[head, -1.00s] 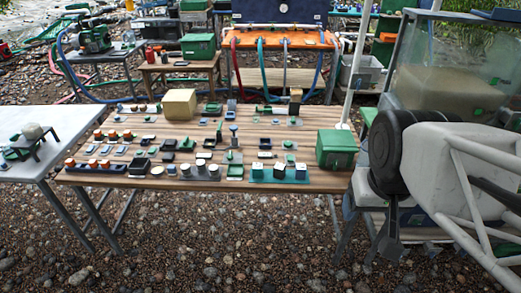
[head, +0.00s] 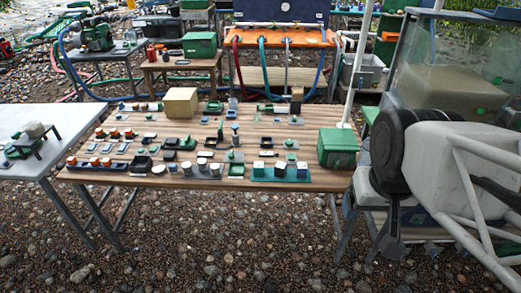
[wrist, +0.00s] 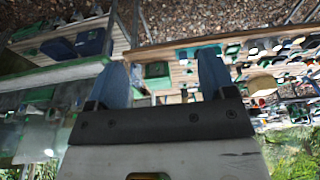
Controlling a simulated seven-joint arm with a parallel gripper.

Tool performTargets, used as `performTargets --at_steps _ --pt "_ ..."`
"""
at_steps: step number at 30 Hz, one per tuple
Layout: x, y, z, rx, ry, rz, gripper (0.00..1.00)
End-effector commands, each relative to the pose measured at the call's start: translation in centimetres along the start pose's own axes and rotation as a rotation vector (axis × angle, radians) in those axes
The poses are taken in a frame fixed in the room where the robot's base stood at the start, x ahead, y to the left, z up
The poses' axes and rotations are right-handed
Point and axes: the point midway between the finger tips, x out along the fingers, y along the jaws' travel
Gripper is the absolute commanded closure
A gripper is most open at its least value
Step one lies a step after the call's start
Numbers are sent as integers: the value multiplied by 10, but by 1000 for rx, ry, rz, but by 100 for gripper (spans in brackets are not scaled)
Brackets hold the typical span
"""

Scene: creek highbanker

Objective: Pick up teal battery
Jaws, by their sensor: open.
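Many small parts stand in rows on the slatted wooden table (head: 290,108) in the head view. A teal tray (head: 262,178) with several pale-topped blocks sits at its front right. I cannot tell which small part is the teal battery. In the wrist view, my gripper (wrist: 163,72) shows two blue fingers spread wide with nothing between them. It is apart from the tabletop parts. A teal surface, probably the tray (wrist: 186,54), shows behind the fingers.
A green box (head: 337,148) stands at the table's right end and a tan block (head: 181,102) at the back. A pale table (head: 60,118) stands at left, a clear-walled tank (head: 445,80) at right. A white pole (head: 357,65) rises behind the green box. Gravel lies in front.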

Motion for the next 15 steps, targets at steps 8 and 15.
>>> performTargets --at_steps 8,15 --pt "0 0 -3 7 -1 0 23" --pt "3 -5 -27 70 -13 -3 23"
